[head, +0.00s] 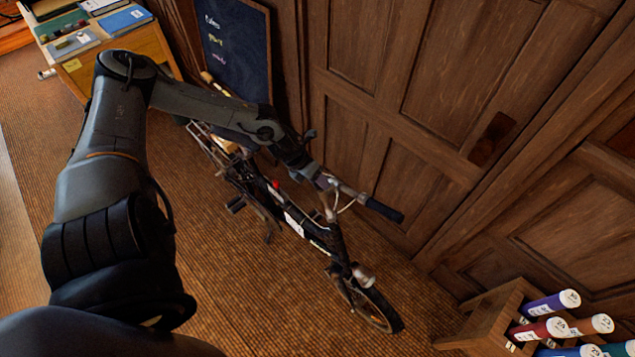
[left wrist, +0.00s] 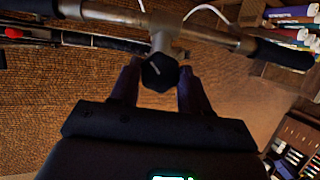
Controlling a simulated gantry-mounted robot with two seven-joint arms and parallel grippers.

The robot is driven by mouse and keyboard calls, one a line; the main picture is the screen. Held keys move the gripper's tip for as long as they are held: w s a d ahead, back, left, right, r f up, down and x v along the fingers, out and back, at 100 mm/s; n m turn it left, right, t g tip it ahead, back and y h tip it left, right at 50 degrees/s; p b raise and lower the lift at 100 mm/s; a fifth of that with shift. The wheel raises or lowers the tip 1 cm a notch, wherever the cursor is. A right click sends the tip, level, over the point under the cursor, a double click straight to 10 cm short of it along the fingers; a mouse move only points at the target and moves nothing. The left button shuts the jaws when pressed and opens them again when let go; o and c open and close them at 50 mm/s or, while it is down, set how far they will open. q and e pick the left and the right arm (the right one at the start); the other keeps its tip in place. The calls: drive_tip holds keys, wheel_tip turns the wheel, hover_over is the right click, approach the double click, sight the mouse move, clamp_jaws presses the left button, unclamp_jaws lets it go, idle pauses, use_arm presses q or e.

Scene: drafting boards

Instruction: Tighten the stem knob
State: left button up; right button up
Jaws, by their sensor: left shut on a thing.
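A dark folding bicycle (head: 336,238) stands upright on the floor in the head view, its front wheel toward the lower right. In the left wrist view, the black faceted stem knob (left wrist: 160,72) sits on the metal stem below the handlebar (left wrist: 110,14). My left gripper (left wrist: 159,86) has one finger on each side of the knob and is shut on it. In the head view my left gripper (head: 322,178) is at the handlebar, and the knob cannot be made out there. My right gripper is not in view.
Wooden panelled doors (head: 425,90) rise close behind the bicycle. A dark chalkboard (head: 237,50) leans at the back, beside a wooden cabinet (head: 145,42). A wooden rack (head: 487,318) with several coloured tubes stands at the lower right. Bare floor (head: 235,300) lies in front of the bicycle.

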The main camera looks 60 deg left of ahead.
use_arm(q)
drive_tip(key=m+h+b, duration=0.1)
drive_tip(key=m, duration=0.1)
drive_tip(key=m+b, duration=0.2)
drive_tip(key=m, duration=0.1)
drive_tip(key=shift+a+f+m+h+b, duration=0.1)
drive_tip(key=shift+f+m+h+b, duration=0.1)
drive_tip(key=shift+m+h+b, duration=0.7)
drive_tip(key=shift+m+b, duration=0.5)
drive_tip(key=shift+m, duration=0.2)
drive_tip(key=shift+a+r+m+b, duration=0.1)
drive_tip(key=shift+r+m+b, duration=0.05)
drive_tip(key=shift+m+b, duration=0.4)
drive_tip(key=o, duration=1.1)
drive_tip(key=shift+c, duration=0.2)
